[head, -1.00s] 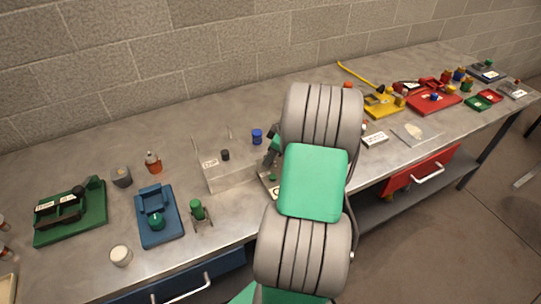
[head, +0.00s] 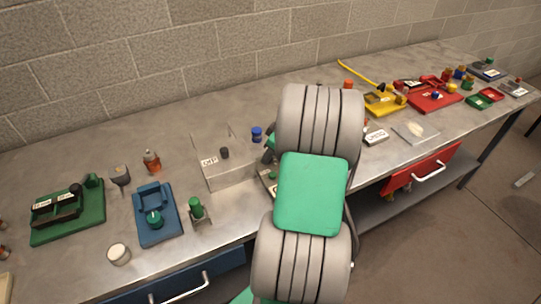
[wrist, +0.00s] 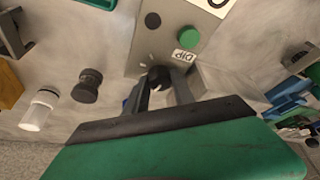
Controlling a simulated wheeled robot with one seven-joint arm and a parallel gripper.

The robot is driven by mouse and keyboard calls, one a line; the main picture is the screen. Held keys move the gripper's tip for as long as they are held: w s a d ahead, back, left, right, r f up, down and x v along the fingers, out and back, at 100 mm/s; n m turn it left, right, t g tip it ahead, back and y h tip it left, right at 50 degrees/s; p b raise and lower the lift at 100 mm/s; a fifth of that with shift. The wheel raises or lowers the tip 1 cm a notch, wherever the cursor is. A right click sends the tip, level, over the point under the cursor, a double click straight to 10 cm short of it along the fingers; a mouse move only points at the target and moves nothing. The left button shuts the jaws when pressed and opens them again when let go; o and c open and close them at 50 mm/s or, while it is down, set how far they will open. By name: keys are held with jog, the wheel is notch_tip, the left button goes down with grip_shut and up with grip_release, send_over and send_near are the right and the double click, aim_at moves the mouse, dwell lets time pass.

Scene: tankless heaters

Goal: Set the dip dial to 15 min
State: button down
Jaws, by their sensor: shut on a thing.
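The dip dial (wrist: 158,75) is a small dark knob on a grey box (wrist: 150,40), beside a white DIP label (wrist: 183,55) in the wrist view. Pale marks lie around the dial, but its setting is not readable. My gripper (wrist: 160,88) is shut on the dial, with one finger on each side and partly covering it. A green round button (wrist: 187,36) and a dark one are on the same box. In the head view my arm hides most of this box; only an edge with a green button (head: 272,175) shows.
A clear-walled tank (head: 230,178) stands left of my arm, with a blue cylinder (head: 257,134) behind. A blue fixture (head: 158,222) and a green tray (head: 68,218) are further left. Yellow and red trays (head: 432,97) stand to the right.

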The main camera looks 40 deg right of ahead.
jog(key=m+h+b, duration=0.1)
jog(key=m, duration=0.2)
jog(key=m+h+b, duration=0.1)
jog(key=m+b, duration=0.1)
jog(key=m, duration=0.1)
jog(key=shift+a+h, duration=0.2)
jog(key=shift+h, duration=0.1)
jog(key=m+h+b, duration=0.1)
jog(key=m, duration=0.2)
jog(key=m+g+h+b, duration=0.1)
jog(key=m, duration=0.2)
jog(key=shift+w+a+m, duration=0.15)
jog(key=shift+w+m, duration=0.05)
jog(key=shift+m, duration=0.1)
jog(key=m+g+b, duration=0.1)
jog(key=m, duration=0.2)
jog(key=m+g+h, duration=0.1)
jog(key=m, duration=0.2)
jog(key=shift+w+b, duration=0.1)
jog(key=shift+b, duration=0.25)
jog(key=m+g, duration=0.1)
jog(key=m, duration=0.2)
jog(key=m+g, duration=0.1)
jog(key=m, duration=0.2)
jog(key=shift+w+g, duration=0.1)
jog(key=shift+g, duration=0.2)
jog(key=c, duration=1.1)
grip_release()
jog(key=shift+o, duration=0.2)
